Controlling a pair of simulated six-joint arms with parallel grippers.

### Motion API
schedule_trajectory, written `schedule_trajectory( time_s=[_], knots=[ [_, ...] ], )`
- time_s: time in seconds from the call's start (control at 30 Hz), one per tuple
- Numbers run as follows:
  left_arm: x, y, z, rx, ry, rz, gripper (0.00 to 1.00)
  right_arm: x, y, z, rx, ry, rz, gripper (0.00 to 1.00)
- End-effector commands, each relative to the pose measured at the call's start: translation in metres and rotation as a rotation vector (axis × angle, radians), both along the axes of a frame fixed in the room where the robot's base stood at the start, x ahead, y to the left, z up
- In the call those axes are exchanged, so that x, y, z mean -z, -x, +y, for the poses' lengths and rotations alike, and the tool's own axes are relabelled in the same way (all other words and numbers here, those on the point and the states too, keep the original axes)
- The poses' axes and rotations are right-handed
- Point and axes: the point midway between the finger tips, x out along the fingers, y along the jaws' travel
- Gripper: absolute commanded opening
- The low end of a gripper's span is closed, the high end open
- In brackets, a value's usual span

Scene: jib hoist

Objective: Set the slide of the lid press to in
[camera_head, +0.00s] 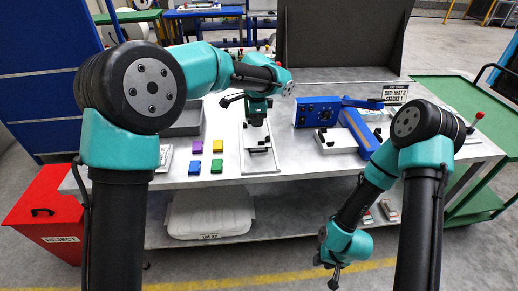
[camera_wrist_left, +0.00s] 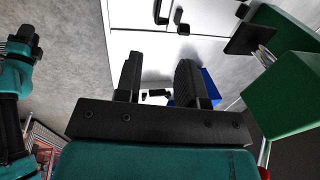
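The lid press appears to be the station with a long white base plate (camera_head: 262,164), black handle-like parts on it and a dark green head (camera_head: 258,104). I cannot read its slide's position. My left gripper (camera_head: 230,100) is beside the green head, which partly overlaps my arm in the head view. In the left wrist view its two fingers (camera_wrist_left: 160,75) are apart with nothing held between them. A green block (camera_wrist_left: 285,98) stands to their right. My right gripper (camera_head: 326,272) hangs empty in front of the table, fingers apart.
Purple, yellow, blue and green blocks (camera_head: 217,146) lie left of the press. A blue machine (camera_head: 317,112) stands to its right. A red reject bin (camera_head: 50,212) is at the left, and a green cart (camera_head: 450,90) at the right. The table front (camera_head: 300,165) has bare room.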

Motion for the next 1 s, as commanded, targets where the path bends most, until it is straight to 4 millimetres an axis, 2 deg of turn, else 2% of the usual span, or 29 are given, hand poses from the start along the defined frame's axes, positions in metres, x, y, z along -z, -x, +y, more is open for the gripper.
schedule_trajectory(
  time_s=[0.2,0.37,0.57,1.0],
  knots=[
    [0.002,0.000,0.000,-0.002,0.001,0.001,0.36,0.000,0.000,0.000,0.000,0.000,0.000,0.36],
    [0.011,-0.002,0.000,-0.003,0.001,0.003,0.36,0.000,0.000,0.000,-0.001,0.000,0.000,0.36],
    [0.038,-0.007,0.001,-0.003,0.000,0.005,0.36,0.000,0.000,0.000,-0.001,0.000,0.000,0.36],
    [0.112,-0.021,0.002,-0.003,0.000,0.004,0.36,0.000,0.000,0.000,-0.001,0.000,0.000,0.36]
  ],
)
